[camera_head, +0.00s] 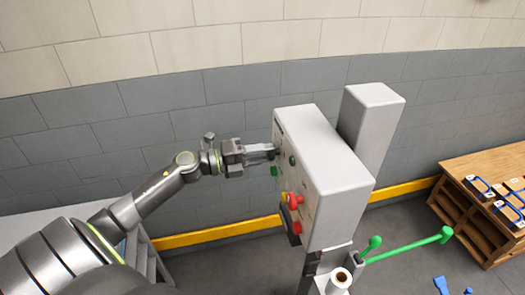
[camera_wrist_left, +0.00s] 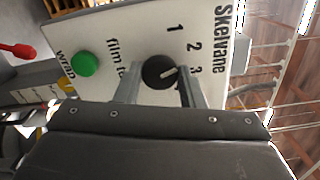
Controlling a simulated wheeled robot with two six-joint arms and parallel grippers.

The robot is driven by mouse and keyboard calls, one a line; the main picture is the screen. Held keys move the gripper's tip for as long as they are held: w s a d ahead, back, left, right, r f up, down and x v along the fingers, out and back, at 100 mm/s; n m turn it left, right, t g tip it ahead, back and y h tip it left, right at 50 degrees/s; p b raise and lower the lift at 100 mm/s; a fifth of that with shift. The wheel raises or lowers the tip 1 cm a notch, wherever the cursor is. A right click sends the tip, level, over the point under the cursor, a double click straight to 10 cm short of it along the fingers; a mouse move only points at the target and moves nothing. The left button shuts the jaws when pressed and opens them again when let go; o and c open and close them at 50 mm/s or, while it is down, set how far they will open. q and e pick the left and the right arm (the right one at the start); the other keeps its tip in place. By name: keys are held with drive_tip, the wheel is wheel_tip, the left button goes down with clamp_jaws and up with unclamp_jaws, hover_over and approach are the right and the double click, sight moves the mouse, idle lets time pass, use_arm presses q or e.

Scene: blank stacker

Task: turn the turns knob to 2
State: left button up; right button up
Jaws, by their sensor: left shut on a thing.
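The turns knob (camera_wrist_left: 155,73) is black and round, on a white panel (camera_wrist_left: 226,63) printed with the numbers 1, 2 and 3. Its white pointer mark aims to the right in the left wrist view, roughly at the 3. My left gripper (camera_wrist_left: 160,88) has one finger on each side of the knob and is shut on it. My right gripper is not in view.
A green button (camera_wrist_left: 85,64) sits left of the knob in the left wrist view. A red and yellow stop button (camera_head: 293,201) sticks out lower on the box. A white column (camera_head: 372,125) stands behind it. A wooden pallet stack (camera_head: 470,210) stands at the right.

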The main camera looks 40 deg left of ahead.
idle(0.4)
use_arm(q)
drive_tip(key=o, duration=1)
drive_tip(key=shift+s+a+f+b, duration=0.1)
drive_tip(key=shift+s+a+b, duration=0.25)
drive_tip(key=shift+s, duration=0.05)
drive_tip(key=p+v, duration=0.1)
drive_tip(key=v, duration=1.5)
drive_tip(key=shift+s+a, duration=0.1)
drive_tip(key=shift+s, duration=0.05)
